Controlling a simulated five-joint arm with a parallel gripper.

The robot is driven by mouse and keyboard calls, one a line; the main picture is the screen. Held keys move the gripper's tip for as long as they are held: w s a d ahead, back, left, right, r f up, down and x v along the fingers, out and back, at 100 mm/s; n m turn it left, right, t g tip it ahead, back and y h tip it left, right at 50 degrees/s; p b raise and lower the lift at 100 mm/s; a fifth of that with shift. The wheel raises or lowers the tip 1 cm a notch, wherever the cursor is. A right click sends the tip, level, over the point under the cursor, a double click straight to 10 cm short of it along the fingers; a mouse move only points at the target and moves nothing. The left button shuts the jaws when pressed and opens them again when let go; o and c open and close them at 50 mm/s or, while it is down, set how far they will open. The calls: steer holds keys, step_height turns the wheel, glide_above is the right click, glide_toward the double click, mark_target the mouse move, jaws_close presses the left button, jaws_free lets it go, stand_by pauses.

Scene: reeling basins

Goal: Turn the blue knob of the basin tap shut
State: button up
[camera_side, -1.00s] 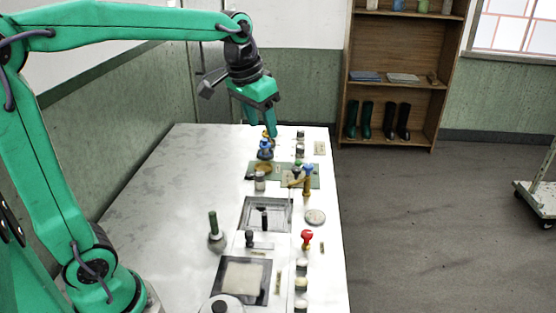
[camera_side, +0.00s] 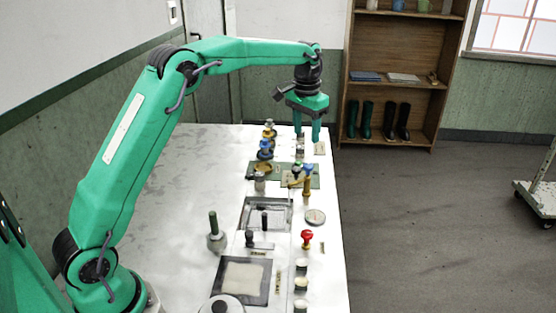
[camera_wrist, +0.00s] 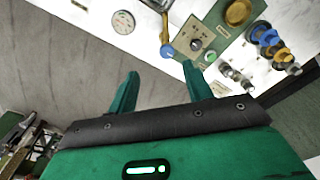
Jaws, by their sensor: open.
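The tap's blue knob (camera_side: 308,168) tops an upright brass pipe at the right of the white worktop, in the side view. The same blue knob (camera_wrist: 167,50) shows in the wrist view, beyond my fingertips and apart from them. My gripper (camera_side: 308,134) points down over the far right end of the worktop, farther back than the blue knob. In the wrist view my gripper (camera_wrist: 160,72) has its two fingers spread with nothing between them. The sunken basin (camera_side: 245,227) lies nearer the camera, left of the tap.
A green panel (camera_side: 311,183) with a dial and green button stands beside the tap. Blue and yellow valves (camera_side: 265,149) rise to its left. A red knob (camera_side: 307,235) and a round gauge (camera_side: 315,217) sit nearer. The worktop's left side (camera_side: 165,190) is bare.

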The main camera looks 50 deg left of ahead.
glide_above(308, 165)
steer(key=shift+g, duration=0.3)
step_height(308, 165, down, 4)
steer(key=shift+f, duration=0.1)
steer(key=shift+f, duration=0.1)
steer(key=shift+f, duration=3.8)
steer(key=shift+c, duration=0.4)
steer(key=c, duration=0.9)
